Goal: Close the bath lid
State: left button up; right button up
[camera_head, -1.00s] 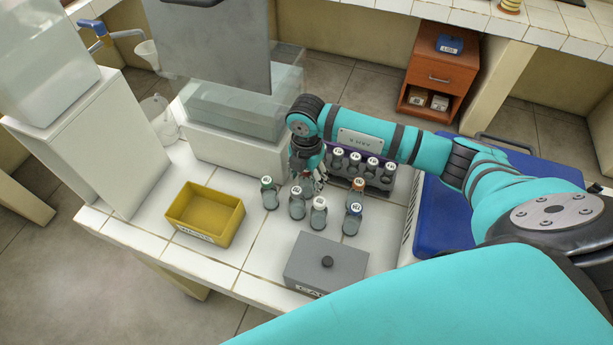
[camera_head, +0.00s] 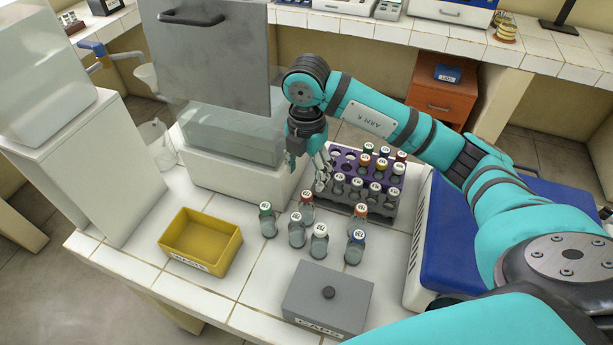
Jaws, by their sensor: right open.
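The bath (camera_head: 235,170) is a white box with a clear, glassy upper tank, standing at the back centre of the tiled bench. Its grey lid (camera_head: 207,70) stands upright above it, open, with a dark handle (camera_head: 191,18) near the top edge. My right gripper (camera_head: 308,172) points down just right of the bath's front right corner, open and empty. It is apart from the lid and lower than the handle. My left gripper is not in view.
A purple rack (camera_head: 345,158) of capped bottles stands right beside my right gripper. Several loose bottles (camera_head: 297,232) stand in front. A yellow bin (camera_head: 200,241), a grey lidded box (camera_head: 328,295) and a blue-topped unit (camera_head: 450,245) surround them.

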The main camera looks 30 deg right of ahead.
aim_at(213, 52)
jog(key=k+j, duration=0.5)
jog(key=k, duration=0.15)
jog(key=k+j, duration=0.5)
jog(key=k, duration=0.2)
